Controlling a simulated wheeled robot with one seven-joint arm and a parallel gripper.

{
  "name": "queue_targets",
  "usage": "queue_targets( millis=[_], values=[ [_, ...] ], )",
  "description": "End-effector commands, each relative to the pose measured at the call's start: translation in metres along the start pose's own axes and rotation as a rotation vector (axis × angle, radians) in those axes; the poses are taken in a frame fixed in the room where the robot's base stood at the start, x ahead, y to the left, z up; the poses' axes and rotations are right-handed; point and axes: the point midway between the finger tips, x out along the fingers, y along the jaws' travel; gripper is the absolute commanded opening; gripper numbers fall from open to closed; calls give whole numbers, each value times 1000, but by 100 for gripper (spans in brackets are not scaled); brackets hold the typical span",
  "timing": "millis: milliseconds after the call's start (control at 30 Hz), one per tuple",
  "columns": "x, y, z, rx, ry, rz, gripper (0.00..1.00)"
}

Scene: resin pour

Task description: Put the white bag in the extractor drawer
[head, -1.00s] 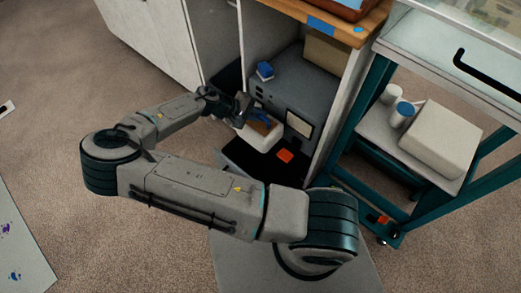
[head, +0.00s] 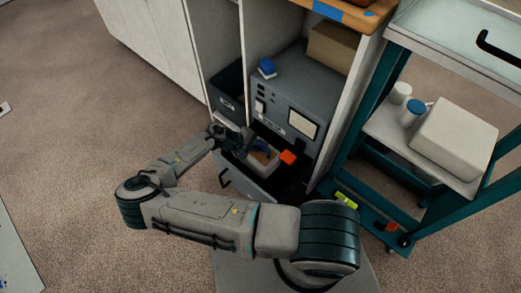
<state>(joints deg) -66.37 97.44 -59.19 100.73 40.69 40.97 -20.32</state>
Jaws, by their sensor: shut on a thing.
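The extractor is a grey cabinet (head: 285,92) with a pale label, inside a wooden-topped bench. Its drawer (head: 250,184) is pulled out below, dark inside, with a handle on the grey front. The white bag (head: 262,168), a pale block-like thing with a brown and blue top, is in the drawer opening. My gripper (head: 246,147) is at its upper left side and is shut on it. The fingertips are small and partly hidden, and I cannot tell whether the bag touches the drawer floor.
A blue item (head: 266,68) and a cardboard box (head: 333,46) sit on the extractor. A dark bin (head: 228,95) is to the left. A teal trolley (head: 365,85) stands close on the right.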

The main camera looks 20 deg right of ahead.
Motion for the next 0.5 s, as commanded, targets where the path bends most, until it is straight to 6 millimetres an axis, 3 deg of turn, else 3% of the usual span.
queue_targets(
  millis=[100,500],
  values=[
    [12,-13,-5,-1,-1,2,0],
    [14,-16,-6,0,-1,0,0]
  ],
)
